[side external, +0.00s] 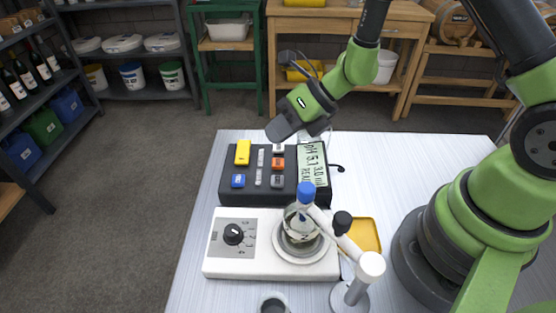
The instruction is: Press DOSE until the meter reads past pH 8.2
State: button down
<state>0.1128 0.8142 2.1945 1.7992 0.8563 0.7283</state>
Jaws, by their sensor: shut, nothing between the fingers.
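A dark control box (229,196) stands on the table, with yellow (242,152), blue (238,181), orange (277,163) and grey (277,181) buttons on top. I cannot read their labels, so I cannot tell which is DOSE. The meter display (313,165) at the box's right end is turned sideways and seems to read pH 5.1, with 3.0 beside it. My gripper (280,131) is shut and empty, above the far edge of the box and apart from the buttons as far as I can tell. A flask (301,226) with a blue top and pale liquid stands on the stirrer.
The white stirrer (220,262) with a black knob (233,234) sits in front of the box. A white stand (370,267) reaches toward the flask. A yellow tray (369,236) and a grey cup (273,304) are nearby. The table's far right (420,155) is clear.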

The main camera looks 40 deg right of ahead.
jog(key=shift+r, duration=1.05)
jog(key=shift+r, duration=0.15)
jog(key=s+a+r+n+g, duration=0.1)
jog(key=s+r+n, duration=0.2)
jog(key=r+n, duration=0.35)
jog(key=s+a+r+n, duration=0.2)
jog(key=s+r+n, duration=0.1)
jog(key=r+n, duration=0.35)
jog(key=s+d+r+n+t+h, duration=0.1)
jog(key=s+d+r+n+h, duration=0.1)
jog(key=s+n, duration=0.4)
jog(key=s+d+r+n+t+h, duration=0.1)
jog(key=s+d+r+n+h, duration=0.2)
jog(key=s+n, duration=0.3)
jog(key=d+r+n, duration=0.1)
jog(key=n, duration=0.4)
jog(key=shift+s+d+n, duration=0.3)
jog(key=shift+d+n, duration=0.05)
jog(key=shift+n, duration=0.05)
dwell(2.6)
